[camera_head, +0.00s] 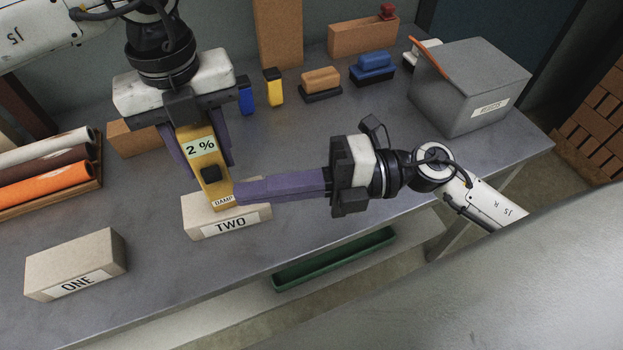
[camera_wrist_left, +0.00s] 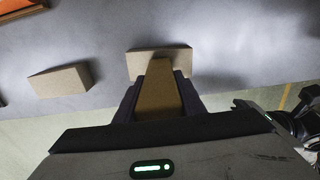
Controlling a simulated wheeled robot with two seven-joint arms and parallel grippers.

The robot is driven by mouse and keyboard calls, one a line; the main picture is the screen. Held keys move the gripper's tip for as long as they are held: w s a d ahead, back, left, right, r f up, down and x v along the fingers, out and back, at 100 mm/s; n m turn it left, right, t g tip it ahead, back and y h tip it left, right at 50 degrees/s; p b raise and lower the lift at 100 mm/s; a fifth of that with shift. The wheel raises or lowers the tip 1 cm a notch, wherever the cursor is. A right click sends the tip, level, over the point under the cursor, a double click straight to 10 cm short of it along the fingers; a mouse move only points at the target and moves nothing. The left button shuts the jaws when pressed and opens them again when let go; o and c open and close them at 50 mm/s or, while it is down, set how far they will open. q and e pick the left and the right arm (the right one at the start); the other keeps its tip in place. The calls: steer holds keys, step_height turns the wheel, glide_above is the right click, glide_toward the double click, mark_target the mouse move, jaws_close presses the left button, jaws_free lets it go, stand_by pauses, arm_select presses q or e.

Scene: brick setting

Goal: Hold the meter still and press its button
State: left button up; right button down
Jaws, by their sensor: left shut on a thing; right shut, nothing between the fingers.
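The yellow meter (camera_head: 216,192) is upright and slightly tilted, with a display reading "2 %", a black button (camera_head: 210,174) and a "DAMP" label. My left gripper (camera_head: 205,160) is shut on the meter from above. The meter's lower end is at the block labelled TWO (camera_head: 245,216); I cannot tell if they touch. In the left wrist view the meter's back (camera_wrist_left: 160,88) shows between the fingers, in front of that block. My right gripper (camera_head: 240,193) is shut and empty, pointing left, its fingertips close beside the meter's lower end, below the button.
The block labelled ONE (camera_head: 75,262) stands at the front left. Rolls (camera_head: 45,165) lie in a tray at the left. Blue and yellow items (camera_head: 273,87), brushes (camera_head: 372,68) and a grey labelled box (camera_head: 462,85) stand behind. A green tray (camera_head: 335,258) is below the table's front edge.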

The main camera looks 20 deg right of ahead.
arm_select(q)
steer(key=shift+w+a, duration=0.1)
steer(key=shift+w, duration=0.05)
arm_select(e)
steer(key=v, duration=0.7)
steer(key=shift+d, duration=0.15)
steer(key=shift+s, duration=0.15)
arm_select(q)
steer(key=o, duration=1.3)
